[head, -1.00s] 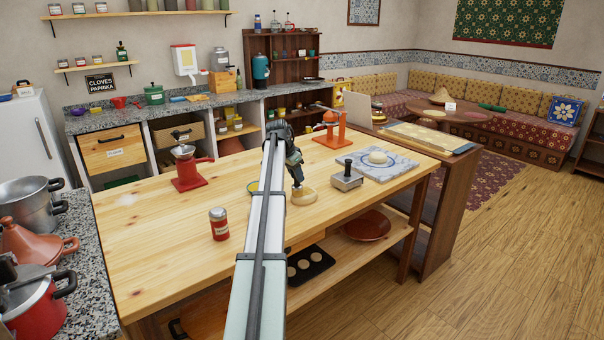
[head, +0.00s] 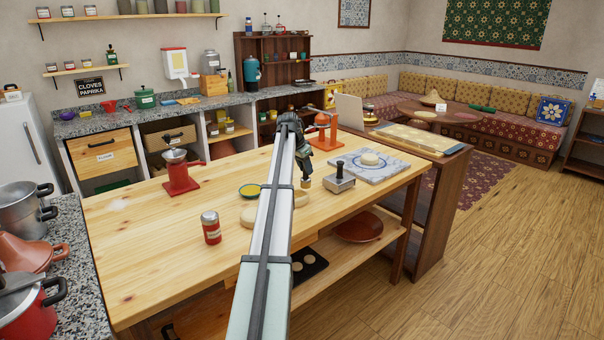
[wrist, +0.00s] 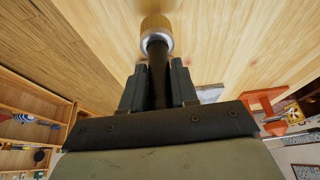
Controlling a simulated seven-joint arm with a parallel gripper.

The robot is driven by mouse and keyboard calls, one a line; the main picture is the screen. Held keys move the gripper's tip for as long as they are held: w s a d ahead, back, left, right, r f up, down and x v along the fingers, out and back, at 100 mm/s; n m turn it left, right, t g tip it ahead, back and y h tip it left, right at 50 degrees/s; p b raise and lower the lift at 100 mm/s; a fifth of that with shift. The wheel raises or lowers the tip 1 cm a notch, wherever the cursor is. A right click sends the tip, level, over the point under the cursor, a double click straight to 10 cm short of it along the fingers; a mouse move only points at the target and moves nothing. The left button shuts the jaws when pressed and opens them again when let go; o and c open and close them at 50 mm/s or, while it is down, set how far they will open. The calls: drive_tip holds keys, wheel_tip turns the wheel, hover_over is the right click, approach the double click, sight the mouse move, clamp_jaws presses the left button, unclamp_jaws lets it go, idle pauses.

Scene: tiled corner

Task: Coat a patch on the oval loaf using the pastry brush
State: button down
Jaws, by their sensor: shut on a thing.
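My gripper (head: 304,172) is over the wooden table, right of my forearm. In the wrist view my gripper (wrist: 158,88) is shut on the pastry brush (wrist: 157,45), with a dark handle, silver collar and tan end pointing away. A tan, rounded thing (head: 248,215), which looks like the loaf, lies on the table left of my forearm. Another tan piece (head: 300,199) shows right of it, below the gripper. My forearm hides the middle, so I cannot tell whether they are one thing. I cannot see brush contact.
An orange stand (head: 324,133) is behind. The table's front left is clear.

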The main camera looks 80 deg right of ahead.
drive_tip(key=shift+r, duration=3)
